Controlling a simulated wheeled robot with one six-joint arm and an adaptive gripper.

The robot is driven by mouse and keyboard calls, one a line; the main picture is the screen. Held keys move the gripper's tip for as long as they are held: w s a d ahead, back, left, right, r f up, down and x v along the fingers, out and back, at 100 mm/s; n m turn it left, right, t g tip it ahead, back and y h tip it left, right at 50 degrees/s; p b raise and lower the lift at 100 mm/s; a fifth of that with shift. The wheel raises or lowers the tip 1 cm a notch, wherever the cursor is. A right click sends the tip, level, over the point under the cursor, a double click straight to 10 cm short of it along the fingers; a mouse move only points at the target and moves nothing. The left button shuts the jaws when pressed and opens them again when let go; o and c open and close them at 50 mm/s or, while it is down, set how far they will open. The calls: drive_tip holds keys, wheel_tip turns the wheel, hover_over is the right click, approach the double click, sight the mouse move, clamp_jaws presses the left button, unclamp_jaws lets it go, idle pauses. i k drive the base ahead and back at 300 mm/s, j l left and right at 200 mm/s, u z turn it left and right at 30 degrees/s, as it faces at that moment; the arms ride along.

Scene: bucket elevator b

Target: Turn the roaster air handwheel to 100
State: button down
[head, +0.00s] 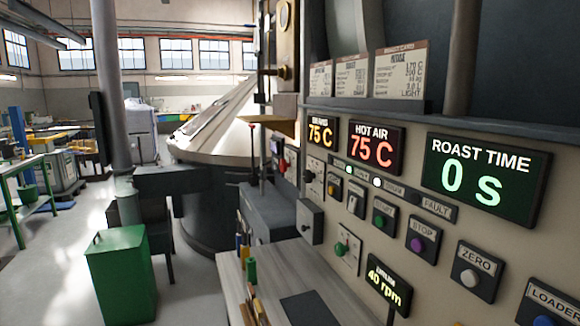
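I cannot make out a handwheel for the roaster air for certain. A thin upright rod with a flat dark red top (252,125) stands left of the panel; I cannot tell whether this is a handwheel seen edge-on. The grey control panel (400,205) fills the right side. Its hot air display (374,148) reads 75 C, the beans display (321,132) 75 C, and the roast time display (484,178) 0 s. No dial or readout for roaster air is legible. My gripper is not in view.
A light work surface (285,272) with small coloured items lies below the panel. A green bin (121,278) stands on the floor at the lower left. A large round vessel with a pale cone (215,128) stands behind. Open floor (60,270) shows at the left.

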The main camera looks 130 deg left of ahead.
sight(284, 166)
drive_tip(key=u, duration=3.5)
drive_tip(key=j+u, duration=0.15)
